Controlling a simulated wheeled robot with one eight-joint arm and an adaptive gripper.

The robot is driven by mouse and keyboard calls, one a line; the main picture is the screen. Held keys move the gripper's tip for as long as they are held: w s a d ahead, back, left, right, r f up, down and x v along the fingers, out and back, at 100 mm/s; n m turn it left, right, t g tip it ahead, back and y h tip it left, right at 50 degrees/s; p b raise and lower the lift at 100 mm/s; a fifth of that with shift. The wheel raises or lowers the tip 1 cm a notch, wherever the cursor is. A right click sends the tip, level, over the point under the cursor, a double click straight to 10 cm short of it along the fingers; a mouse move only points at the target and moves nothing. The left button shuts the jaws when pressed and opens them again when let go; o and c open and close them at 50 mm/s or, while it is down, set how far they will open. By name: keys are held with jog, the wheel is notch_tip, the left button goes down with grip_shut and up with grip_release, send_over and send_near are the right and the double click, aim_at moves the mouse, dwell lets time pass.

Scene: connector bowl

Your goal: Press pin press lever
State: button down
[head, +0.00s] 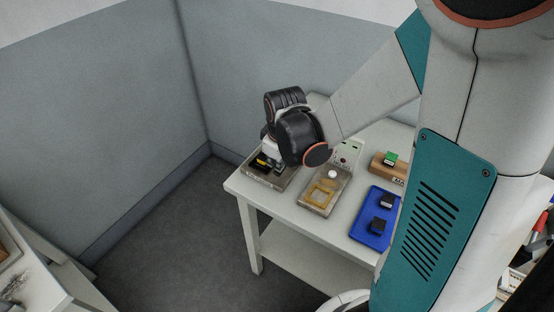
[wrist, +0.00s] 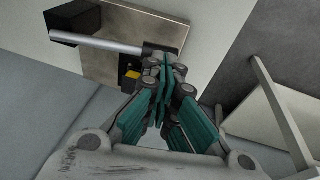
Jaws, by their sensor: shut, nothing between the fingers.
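The pin press is a metal base plate (head: 284,180) at the table's left corner in the head view, with dark parts and a small yellow piece on it. The yellow piece (wrist: 131,76) is beside my fingers. My gripper (wrist: 166,62) is shut and empty, its teal fingertips over the press, close to the lever's right end. I cannot tell whether they touch it. In the head view my arm hides the fingertips and most of the press.
A metal fixture with a yellow frame (head: 322,193) and a white knob (head: 332,174) is to the right of the press. A blue tray (head: 364,232) holds dark blocks. A wooden block with a green piece (head: 390,158) is behind. Grey walls stand close behind the table.

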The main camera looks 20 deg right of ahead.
jog(key=shift+f, duration=0.35)
jog(key=shift+s, duration=0.1)
jog(key=shift+r, duration=0.1)
jog(key=shift+r, duration=0.25)
jog(key=p+v, duration=0.6)
jog(key=v, duration=0.7)
jog(key=shift+s+a, duration=0.4)
jog(key=shift+r, duration=0.1)
jog(key=s+r+m+t+b, duration=0.4)
jog(key=s+m, duration=0.3)
jog(key=s, duration=0.5)
jog(key=shift+d+r, duration=0.25)
jog(key=shift+r, duration=0.15)
